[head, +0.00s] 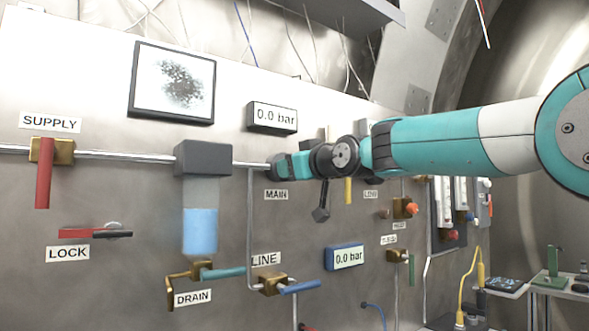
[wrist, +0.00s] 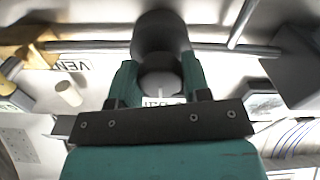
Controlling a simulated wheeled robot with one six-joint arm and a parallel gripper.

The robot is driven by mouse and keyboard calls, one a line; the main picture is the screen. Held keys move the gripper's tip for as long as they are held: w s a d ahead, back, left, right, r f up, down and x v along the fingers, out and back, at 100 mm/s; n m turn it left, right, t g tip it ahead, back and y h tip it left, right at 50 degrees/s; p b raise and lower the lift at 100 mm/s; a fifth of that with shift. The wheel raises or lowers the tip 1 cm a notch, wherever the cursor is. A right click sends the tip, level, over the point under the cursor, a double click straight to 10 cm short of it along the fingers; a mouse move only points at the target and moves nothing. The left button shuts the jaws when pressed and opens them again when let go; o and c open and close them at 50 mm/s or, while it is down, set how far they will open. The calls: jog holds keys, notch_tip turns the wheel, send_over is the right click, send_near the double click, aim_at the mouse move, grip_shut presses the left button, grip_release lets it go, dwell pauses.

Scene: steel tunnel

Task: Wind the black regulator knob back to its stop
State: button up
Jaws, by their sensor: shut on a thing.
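The black regulator knob (wrist: 160,38) shows in the wrist view as a dark round body at the top centre. My gripper (wrist: 158,72) has its two teal fingers on either side of it, shut on the knob. In the head view my gripper (head: 279,167) reaches in from the right to the panel, just above the MAIN label (head: 276,195). There the gripper mostly hides the knob. The white MAIN readout (head: 272,117) above it shows 0.0 bar. I cannot tell how far the knob is turned.
Left on the panel are a red SUPPLY handle (head: 43,187), a filter bowl with blue liquid (head: 200,230) and a red LOCK lever (head: 90,233). Pipes run close to the knob.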

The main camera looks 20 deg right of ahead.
jog(key=o, duration=0.9)
jog(key=shift+s, duration=0.1)
jog(key=shift+b+v, duration=2.7)
jog(key=shift+v, duration=5.9)
